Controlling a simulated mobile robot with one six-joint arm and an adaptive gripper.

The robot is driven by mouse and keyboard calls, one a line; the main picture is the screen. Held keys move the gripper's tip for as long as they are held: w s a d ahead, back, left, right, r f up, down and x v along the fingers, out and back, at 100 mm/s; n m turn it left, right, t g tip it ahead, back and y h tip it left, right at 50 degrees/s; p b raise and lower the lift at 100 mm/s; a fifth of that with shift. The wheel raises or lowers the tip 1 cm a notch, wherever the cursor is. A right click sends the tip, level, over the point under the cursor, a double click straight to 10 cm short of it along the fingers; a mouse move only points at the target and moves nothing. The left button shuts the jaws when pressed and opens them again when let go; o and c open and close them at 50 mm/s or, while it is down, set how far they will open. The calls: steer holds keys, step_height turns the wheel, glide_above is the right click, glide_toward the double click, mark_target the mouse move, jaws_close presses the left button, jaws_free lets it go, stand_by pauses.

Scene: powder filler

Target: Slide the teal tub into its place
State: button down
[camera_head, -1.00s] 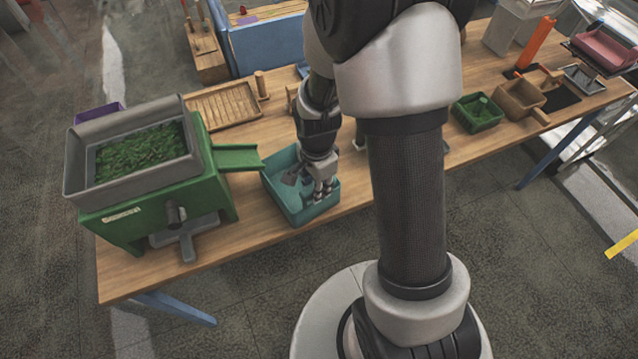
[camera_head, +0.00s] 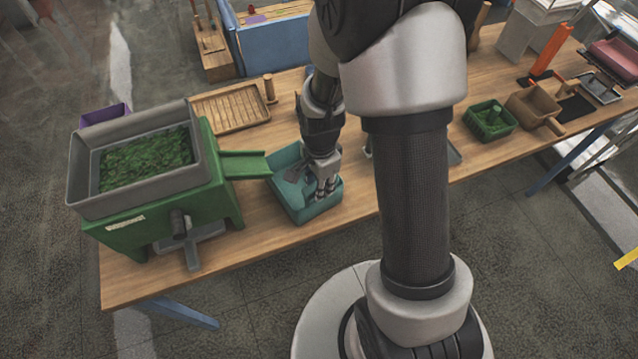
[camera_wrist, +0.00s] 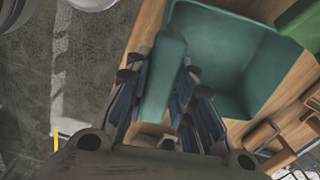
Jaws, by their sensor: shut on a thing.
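The teal tub (camera_head: 318,208) is an open box standing on the wooden bench, close to the end of the green chute (camera_head: 243,165). In the wrist view the tub (camera_wrist: 232,48) fills the upper right. My gripper (camera_head: 325,188) reaches down at the tub's right side. In the wrist view my gripper (camera_wrist: 163,78) has its fingers on both sides of a thick teal wall or grip of the tub, shut on it. The tub's underside and its exact seat under the chute are hidden.
The green powder filler (camera_head: 150,235) with a grey hopper of green material stands left of the tub. A ribbed wooden tray (camera_head: 232,108) lies behind. A small green crate (camera_head: 489,121) and wooden scoop box (camera_head: 533,103) stand right. The bench's front edge is near the tub.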

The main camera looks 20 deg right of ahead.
steer(key=shift+w+d, duration=0.1)
steer(key=shift+s+f+b, duration=0.25)
steer(key=shift+f+b, duration=0.1)
steer(key=shift+f, duration=0.05)
steer(key=c, duration=1.8)
jaws_free()
steer(key=shift+o, duration=1.3)
steer(key=shift+w, duration=0.2)
steer(key=shift+o, duration=1.2)
